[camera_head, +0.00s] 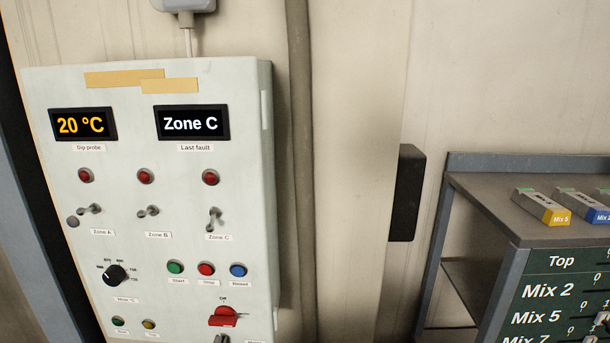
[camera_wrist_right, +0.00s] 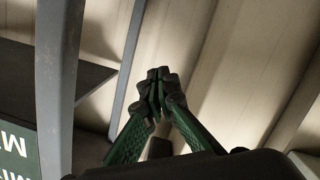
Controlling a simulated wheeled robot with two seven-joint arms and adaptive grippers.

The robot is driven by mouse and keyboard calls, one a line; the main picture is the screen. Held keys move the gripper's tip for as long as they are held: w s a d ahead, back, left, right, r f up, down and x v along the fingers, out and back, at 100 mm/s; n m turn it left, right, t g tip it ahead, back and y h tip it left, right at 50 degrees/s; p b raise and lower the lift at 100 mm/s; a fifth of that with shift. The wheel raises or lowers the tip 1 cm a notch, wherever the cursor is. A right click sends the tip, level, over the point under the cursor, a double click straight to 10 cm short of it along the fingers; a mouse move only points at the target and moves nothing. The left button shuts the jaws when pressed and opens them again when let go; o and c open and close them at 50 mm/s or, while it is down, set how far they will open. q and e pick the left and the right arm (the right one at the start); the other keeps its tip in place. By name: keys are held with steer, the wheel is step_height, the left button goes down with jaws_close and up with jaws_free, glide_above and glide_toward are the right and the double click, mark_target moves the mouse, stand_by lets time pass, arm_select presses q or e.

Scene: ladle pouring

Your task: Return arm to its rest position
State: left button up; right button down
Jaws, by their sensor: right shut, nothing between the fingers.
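My right gripper (camera_wrist_right: 160,78) shows in the right wrist view with its green-sided dark fingers together. It is shut and empty, in front of a pale ribbed wall. It touches nothing that I can see. A grey upright post and a dark shelf show left of it in that view. In the head view neither of my grippers shows. My left gripper is in no view.
A pale control panel (camera_head: 150,243) with switches and buttons fills the left of the head view; its displays read "20 °C" and "Zone C". At right stands a grey metal bench (camera_head: 480,205) bearing ingot-like blocks labelled Mix, with a green board (camera_head: 560,290).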

steer(key=s+d+f+m+g, duration=0.2)
steer(key=s+f+g, duration=0.2)
steer(key=s+f, duration=0.45)
steer(key=s+d+f+m+g, duration=0.1)
steer(key=s+d+f+g, duration=0.3)
steer(key=f, duration=0.8)
steer(key=s+a+f+m+g+y, duration=0.1)
steer(key=s+f+g, duration=0.3)
steer(key=s, duration=0.5)
steer(key=s+a+f+m+g, duration=0.1)
steer(key=s+f, duration=0.5)
steer(key=s, duration=0.2)
step_height(320, 180, down, 29)
steer(key=n+g+b, duration=0.1)
steer(key=b, duration=0.1)
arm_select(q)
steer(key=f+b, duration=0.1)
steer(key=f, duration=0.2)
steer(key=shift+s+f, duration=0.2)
arm_select(e)
steer(key=s+a+f+g, duration=0.1)
steer(key=s+f, duration=2)
steer(key=shift+f+n+y, duration=0.3)
steer(key=shift+y, duration=0.1)
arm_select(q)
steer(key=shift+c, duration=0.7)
